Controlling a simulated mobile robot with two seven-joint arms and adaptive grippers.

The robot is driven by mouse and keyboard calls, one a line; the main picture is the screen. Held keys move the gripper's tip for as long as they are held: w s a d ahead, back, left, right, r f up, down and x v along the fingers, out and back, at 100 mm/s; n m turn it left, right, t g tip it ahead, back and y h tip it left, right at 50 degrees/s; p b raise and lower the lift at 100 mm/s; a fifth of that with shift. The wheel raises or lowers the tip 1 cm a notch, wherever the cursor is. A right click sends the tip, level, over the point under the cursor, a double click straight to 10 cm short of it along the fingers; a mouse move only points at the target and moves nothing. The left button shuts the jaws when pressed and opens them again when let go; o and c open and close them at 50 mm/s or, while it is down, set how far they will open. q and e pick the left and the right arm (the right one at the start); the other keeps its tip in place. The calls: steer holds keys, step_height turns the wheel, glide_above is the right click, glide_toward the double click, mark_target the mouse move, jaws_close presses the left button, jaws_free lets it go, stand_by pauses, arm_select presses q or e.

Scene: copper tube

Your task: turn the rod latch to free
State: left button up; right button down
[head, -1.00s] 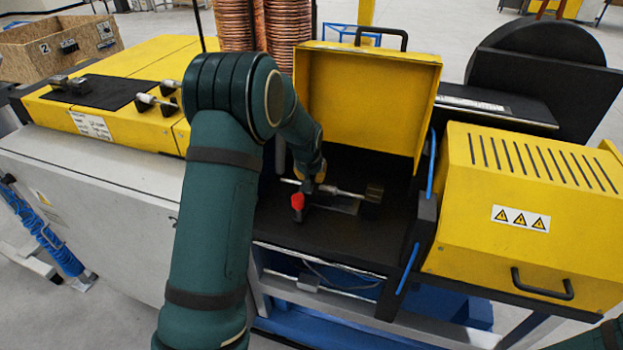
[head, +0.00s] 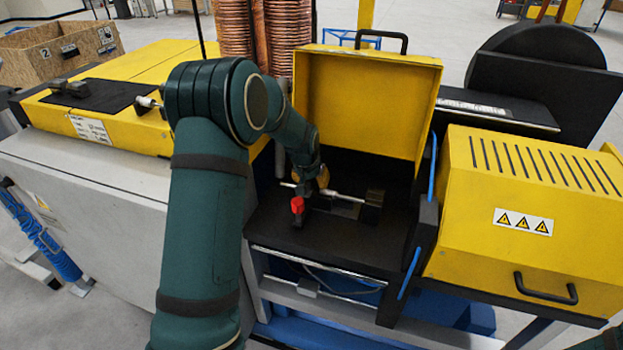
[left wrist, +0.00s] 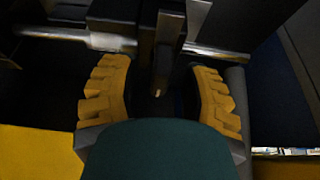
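The rod latch has a silver rod (head: 347,195) lying across the black bed inside the opened yellow-lidded box. A red-tipped part (head: 297,205) stands at its left, close to my left gripper (head: 312,188). In the left wrist view the rod (left wrist: 75,36) runs crosswise beyond the fingers, with a dark upright bar (left wrist: 168,45) near its middle. The yellow fingers of my left gripper (left wrist: 160,98) are spread apart, with the bar's lower end at the gap between them. I cannot tell whether they touch it. The red part does not show there. My right gripper is out of view.
The raised yellow lid (head: 365,100) stands behind the latch. A closed yellow cover (head: 530,215) with a black handle is at the right, beyond a blue-edged black panel (head: 425,215). Copper coils (head: 288,40) stand behind. Black bed surface is free in front of the rod.

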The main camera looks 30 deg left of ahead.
mark_target(306, 197)
arm_select(q)
steer(key=shift+r, duration=0.2)
steer(key=a+v, duration=0.1)
steer(key=v, duration=1)
steer(key=shift+s+d+r, duration=0.3)
steer(key=shift+s+d, duration=0.05)
steer(key=shift+d, duration=0.15)
